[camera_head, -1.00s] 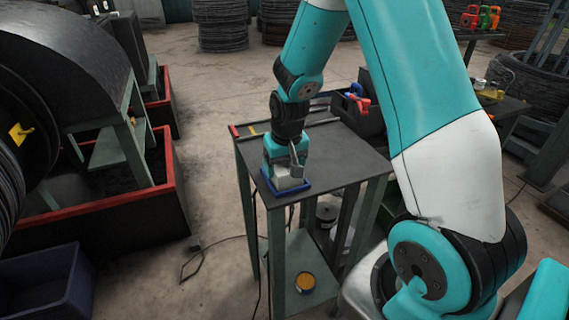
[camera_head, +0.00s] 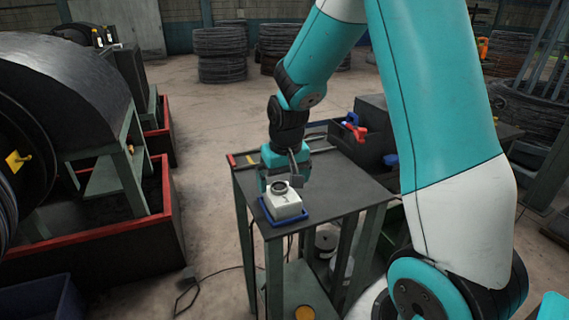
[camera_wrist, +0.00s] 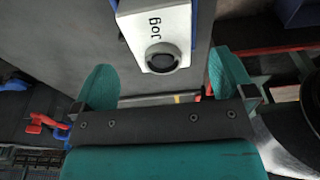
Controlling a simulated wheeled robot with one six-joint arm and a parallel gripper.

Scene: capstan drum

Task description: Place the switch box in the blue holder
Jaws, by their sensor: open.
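The white switch box (camera_head: 283,201), with a dark round button on top, sits upright in the blue holder (camera_head: 289,223) at the table's near left corner. The holder's blue rim shows around its base. In the wrist view the switch box (camera_wrist: 154,22) shows its "Jog" lettering, with a strip of the blue holder (camera_wrist: 205,22) beside it. My gripper (camera_head: 281,176) is open and empty, just behind the box in the head view. In the wrist view my gripper (camera_wrist: 160,78) has its two fingers wide apart, with the box beyond them; they look clear of it.
The dark table (camera_head: 345,188) has free room right of the holder. A black bin (camera_head: 370,125) with red and blue items stands at its back. Red-edged troughs (camera_head: 110,232) and a large drum lie to the left. A cable runs across the floor.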

